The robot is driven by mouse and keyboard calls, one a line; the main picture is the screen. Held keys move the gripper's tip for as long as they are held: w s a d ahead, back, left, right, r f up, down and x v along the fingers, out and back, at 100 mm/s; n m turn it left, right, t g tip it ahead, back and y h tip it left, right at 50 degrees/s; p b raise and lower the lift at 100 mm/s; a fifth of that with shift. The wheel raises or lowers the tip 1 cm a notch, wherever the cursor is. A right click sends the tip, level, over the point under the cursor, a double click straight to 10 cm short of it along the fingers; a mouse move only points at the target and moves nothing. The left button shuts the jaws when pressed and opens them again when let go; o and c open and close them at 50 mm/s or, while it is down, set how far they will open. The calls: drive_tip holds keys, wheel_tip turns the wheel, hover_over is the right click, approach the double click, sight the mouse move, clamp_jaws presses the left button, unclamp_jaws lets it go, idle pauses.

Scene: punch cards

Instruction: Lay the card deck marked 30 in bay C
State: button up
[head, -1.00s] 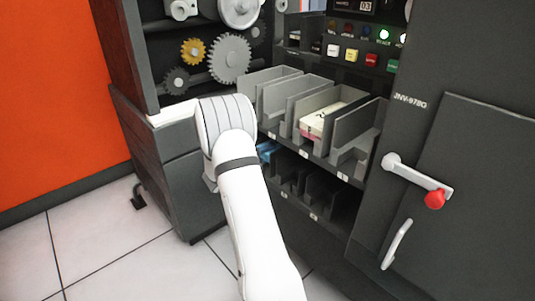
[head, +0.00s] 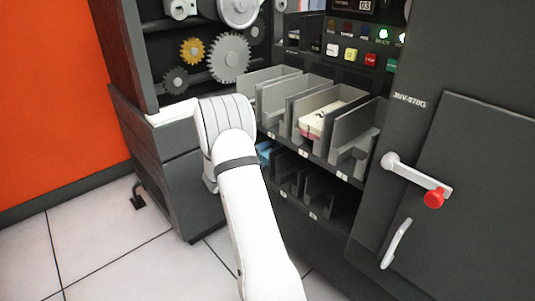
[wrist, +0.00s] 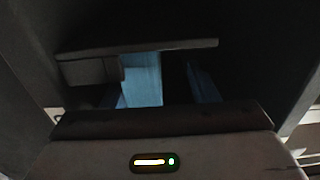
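A blue card deck (head: 264,151) shows in the head view at the left end of the lower row of bays, partly hidden by my arm. In the wrist view a pale blue surface (wrist: 143,79) stands ahead of my gripper (wrist: 160,118), with a darker blue piece to its right. Its marking cannot be read. I cannot read the bay labels.
Grey dividers (head: 352,125) separate the upper bays, above darker lower bays (head: 318,187). A cabinet door with a red-knobbed lever (head: 433,199) stands at right. Gears (head: 229,58) are at upper left. The tiled floor (head: 95,235) at left is open.

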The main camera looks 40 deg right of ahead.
drive_tip(key=a+p, duration=0.2)
drive_tip(key=a, duration=0.5)
drive_tip(key=shift+s+a+p, duration=0.3)
drive_tip(key=shift+a+p, duration=0.05)
drive_tip(key=shift+p, duration=0.05)
